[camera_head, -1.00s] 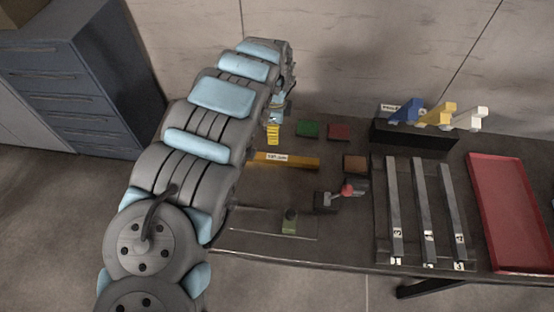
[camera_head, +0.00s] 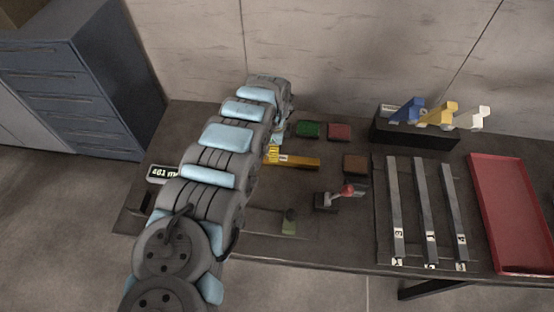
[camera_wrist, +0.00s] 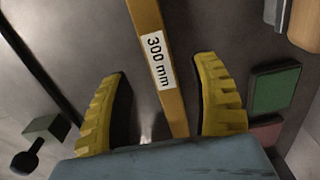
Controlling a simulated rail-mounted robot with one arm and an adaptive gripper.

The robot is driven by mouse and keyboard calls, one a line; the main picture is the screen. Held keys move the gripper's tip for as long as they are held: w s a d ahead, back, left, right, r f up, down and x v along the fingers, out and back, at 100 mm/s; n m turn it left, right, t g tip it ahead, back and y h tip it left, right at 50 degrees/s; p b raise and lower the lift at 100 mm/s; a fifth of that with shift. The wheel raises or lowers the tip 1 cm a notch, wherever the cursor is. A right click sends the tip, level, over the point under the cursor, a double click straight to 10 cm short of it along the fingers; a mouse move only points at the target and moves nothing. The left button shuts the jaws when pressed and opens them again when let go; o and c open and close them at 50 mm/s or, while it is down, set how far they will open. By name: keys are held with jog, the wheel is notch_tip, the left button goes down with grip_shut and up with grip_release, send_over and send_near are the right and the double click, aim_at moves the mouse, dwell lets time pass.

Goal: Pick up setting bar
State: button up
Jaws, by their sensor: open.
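The setting bar (camera_head: 302,163) is a long orange-yellow bar lying on the dark table in the head view, its left part hidden by my gripper and arm. In the wrist view the bar (camera_wrist: 147,22) carries a white "300 mm" label and runs lengthwise between my yellow fingers. My gripper (camera_wrist: 162,72) is open and empty, with a gap on each side of the bar, narrower on the right. In the head view my gripper (camera_head: 272,154) is over the bar's left part. I cannot tell how far the fingertips are above the table.
Green (camera_head: 308,130) and red (camera_head: 339,132) blocks lie behind the bar. Three grey bars (camera_head: 424,200), a red tray (camera_head: 511,215) and a "461 mm" display (camera_head: 163,174) are farther off.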

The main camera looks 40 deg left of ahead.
jog(key=shift+f, duration=0.3)
jog(key=shift+w+d+f+b, duration=0.1)
jog(key=shift+d+f+b, duration=0.1)
jog(key=shift+f, duration=0.65)
jog(key=shift+w+d+f+b, duration=0.1)
jog(key=shift+d+f, duration=0.1)
jog(key=shift+f, duration=0.6)
jog(key=shift+s+f, duration=0.1)
jog(key=shift+f, duration=0.75)
jog(key=shift+a, duration=0.1)
grip_shut()
